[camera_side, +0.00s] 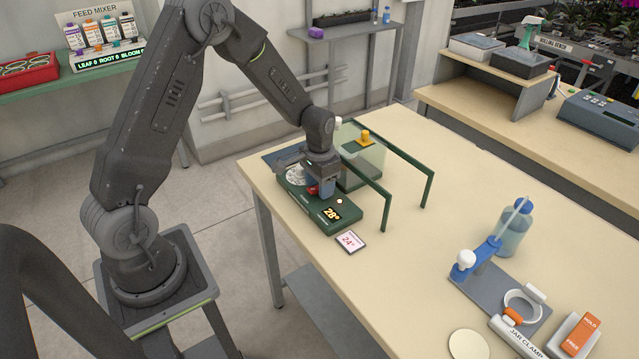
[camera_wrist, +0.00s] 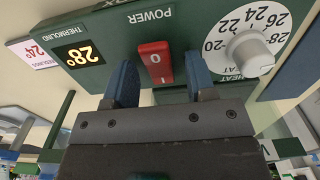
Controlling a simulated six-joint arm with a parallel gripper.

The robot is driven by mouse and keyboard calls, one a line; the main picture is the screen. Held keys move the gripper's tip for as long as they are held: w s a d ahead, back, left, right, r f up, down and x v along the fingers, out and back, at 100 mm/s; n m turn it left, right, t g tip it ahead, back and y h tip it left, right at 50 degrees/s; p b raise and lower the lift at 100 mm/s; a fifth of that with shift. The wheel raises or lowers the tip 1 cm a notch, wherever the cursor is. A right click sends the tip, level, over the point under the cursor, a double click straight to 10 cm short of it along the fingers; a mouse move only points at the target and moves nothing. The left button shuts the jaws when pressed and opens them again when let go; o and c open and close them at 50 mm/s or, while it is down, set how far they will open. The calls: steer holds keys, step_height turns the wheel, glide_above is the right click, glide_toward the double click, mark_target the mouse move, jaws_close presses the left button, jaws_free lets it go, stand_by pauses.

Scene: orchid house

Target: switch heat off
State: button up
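The dark green heater unit (camera_side: 345,217) stands on the bench with its amber 28° display (camera_side: 331,213) lit. In the side view my gripper (camera_side: 318,188) is low over the unit and partly hides the switch.
A card reading 24° (camera_side: 350,241) lies before the unit. A jar-clamp station (camera_side: 490,285) and blue bottle (camera_side: 515,230) are to the right. The bench between is clear.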

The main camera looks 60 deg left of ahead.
mark_target(314, 189)
steer(key=c, duration=0.9)
steer(key=shift+s+t, duration=0.1)
steer(key=shift+t, duration=0.5)
steer(key=o, duration=0.9)
steer(key=shift+o, duration=0.2)
step_height(314, 189, up, 14)
steer(key=s, duration=0.1)
steer(key=shift+s, duration=0.25)
steer(key=shift+f, duration=0.1)
